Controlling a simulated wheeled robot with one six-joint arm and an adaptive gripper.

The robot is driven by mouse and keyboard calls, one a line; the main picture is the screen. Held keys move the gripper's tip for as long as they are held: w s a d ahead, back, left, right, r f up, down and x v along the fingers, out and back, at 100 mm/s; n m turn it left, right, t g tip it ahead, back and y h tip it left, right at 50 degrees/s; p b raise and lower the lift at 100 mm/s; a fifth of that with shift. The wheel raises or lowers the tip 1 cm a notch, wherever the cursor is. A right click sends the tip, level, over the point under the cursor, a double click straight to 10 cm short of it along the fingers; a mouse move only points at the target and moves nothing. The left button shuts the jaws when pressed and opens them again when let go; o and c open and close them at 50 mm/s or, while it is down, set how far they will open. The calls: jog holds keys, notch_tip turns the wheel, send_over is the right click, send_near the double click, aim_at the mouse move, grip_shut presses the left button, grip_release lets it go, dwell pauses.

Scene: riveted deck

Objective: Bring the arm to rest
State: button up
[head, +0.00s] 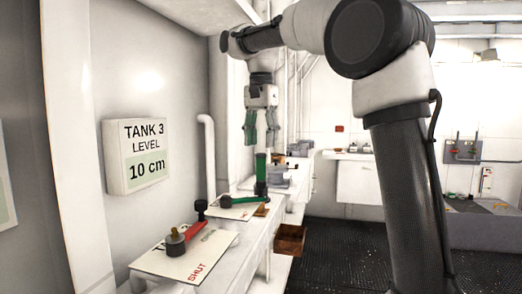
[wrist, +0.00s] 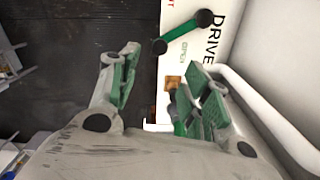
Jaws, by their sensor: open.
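My gripper (head: 261,138) hangs pointing down above the white bench in the head view. Its two green-padded fingers are apart, with nothing between them. The wrist view also shows the fingers spread (wrist: 158,92). A green lever (head: 238,200) lies over a white plate beyond the red one, below my gripper and apart from it. It also shows in the wrist view (wrist: 182,33), beside the words DRIVE and OPEN. A green upright piece (head: 261,166) stands under the fingers; whether it touches anything above is hard to tell.
A red lever (head: 192,236) sits on a nearer plate (head: 175,262) marked SHUT. A wall sign (head: 138,156) reads TANK 3 LEVEL 10 cm. A white pipe (head: 206,160) rises behind the bench.

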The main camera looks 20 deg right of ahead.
dwell(0.4)
jog(key=s+d+f+n+t, duration=0.1)
jog(key=s+d+f+n, duration=0.2)
jog(key=s+d, duration=0.35)
jog(key=s+d+f+n+t, duration=0.1)
jog(key=s+d+f+n, duration=0.15)
jog(key=s, duration=0.65)
jog(key=s+d+f+n+t, duration=0.2)
jog(key=s+d+f+n, duration=0.2)
jog(key=s+f, duration=0.7)
jog(key=shift+s+f, duration=0.3)
jog(key=shift+f, duration=0.65)
